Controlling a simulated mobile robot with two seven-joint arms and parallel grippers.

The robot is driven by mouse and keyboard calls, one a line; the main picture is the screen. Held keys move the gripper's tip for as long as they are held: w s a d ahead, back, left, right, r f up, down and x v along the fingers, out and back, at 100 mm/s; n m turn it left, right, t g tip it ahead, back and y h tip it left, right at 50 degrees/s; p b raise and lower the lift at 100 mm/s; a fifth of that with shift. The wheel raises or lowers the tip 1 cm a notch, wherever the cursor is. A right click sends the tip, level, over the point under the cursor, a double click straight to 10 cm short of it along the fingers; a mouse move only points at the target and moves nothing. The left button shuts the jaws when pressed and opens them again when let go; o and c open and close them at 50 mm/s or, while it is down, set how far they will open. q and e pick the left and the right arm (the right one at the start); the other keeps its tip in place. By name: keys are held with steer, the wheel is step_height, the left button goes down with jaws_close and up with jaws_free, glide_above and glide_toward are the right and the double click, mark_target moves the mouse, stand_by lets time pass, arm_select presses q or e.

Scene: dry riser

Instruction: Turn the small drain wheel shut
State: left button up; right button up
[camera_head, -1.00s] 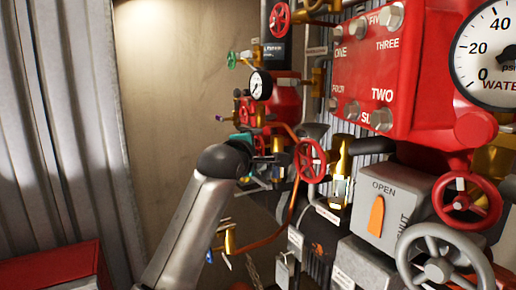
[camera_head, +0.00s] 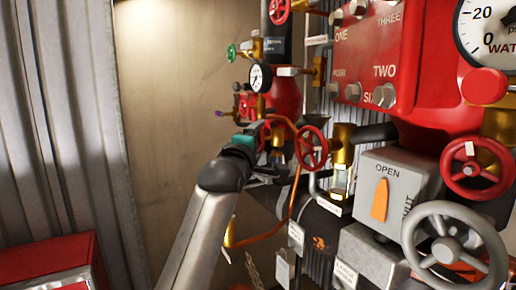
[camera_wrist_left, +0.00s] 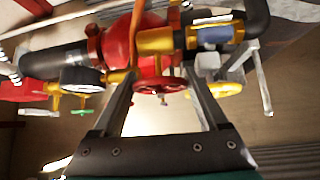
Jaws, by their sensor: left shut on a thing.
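A small red handwheel (camera_head: 311,147) sits on the brass and copper pipework in the middle of the head view. In the left wrist view a red wheel (camera_wrist_left: 158,86) lies between the fingertips. My left gripper (camera_wrist_left: 160,80) is shut on this red wheel, its two fingers standing apart on either side of it. In the head view my left arm comes up from below, and its gripper (camera_head: 272,165) is dark and partly lost among the pipes. That it is the same red wheel in both views is likely but not certain. My right gripper is not in view.
A pressure gauge (camera_head: 260,77) and a green wheel (camera_head: 232,52) stand above the gripper. To the right are a grey box with an orange lever (camera_head: 380,200), a larger grey wheel (camera_head: 455,250) and another red wheel (camera_head: 471,168). A red box (camera_head: 50,265) is at lower left.

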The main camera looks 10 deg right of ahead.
arm_select(q)
steer(key=shift+m+t+h+b, duration=0.9)
steer(key=shift+m+h+b, duration=0.1)
steer(key=shift+m+b, duration=0.55)
steer(key=o, duration=1.3)
steer(key=p+v, duration=0.2)
steer(key=v, duration=1.3)
steer(key=shift+s, duration=0.15)
